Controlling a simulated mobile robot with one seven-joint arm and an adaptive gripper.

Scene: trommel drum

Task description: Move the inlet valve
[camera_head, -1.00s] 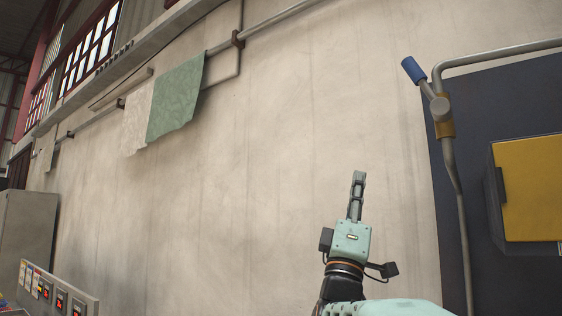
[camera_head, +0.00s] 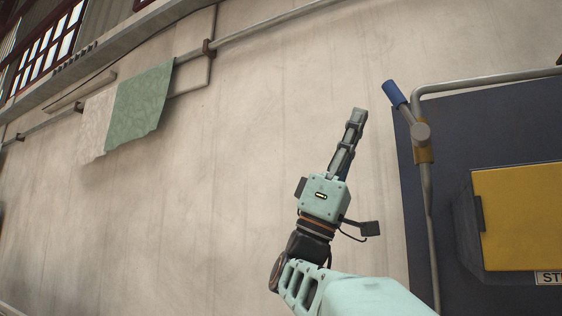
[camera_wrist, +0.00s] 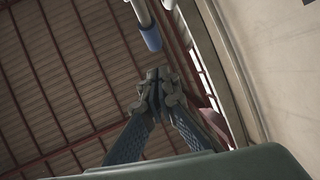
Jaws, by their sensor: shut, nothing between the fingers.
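The inlet valve is a blue-handled lever (camera_head: 394,93) on a grey pipe with a brass-coloured fitting (camera_head: 424,155), at the right in the head view. The lever slants up and to the left from its grey hub (camera_head: 420,133). My gripper (camera_head: 359,113) is shut and empty, pointing up, left of the handle and a little lower, apart from it in the picture. In the wrist view, the fingertips of my gripper (camera_wrist: 158,76) are together, and the blue handle end (camera_wrist: 152,39) shows just beyond them. The depth gap between them is hard to tell.
A dark panel (camera_head: 440,270) with a yellow box (camera_head: 520,215) stands at the right, behind the pipe. A plain wall (camera_head: 230,150) fills the middle, with a green cloth (camera_head: 140,105) hanging from a wall pipe at the upper left. Space left of my arm looks clear.

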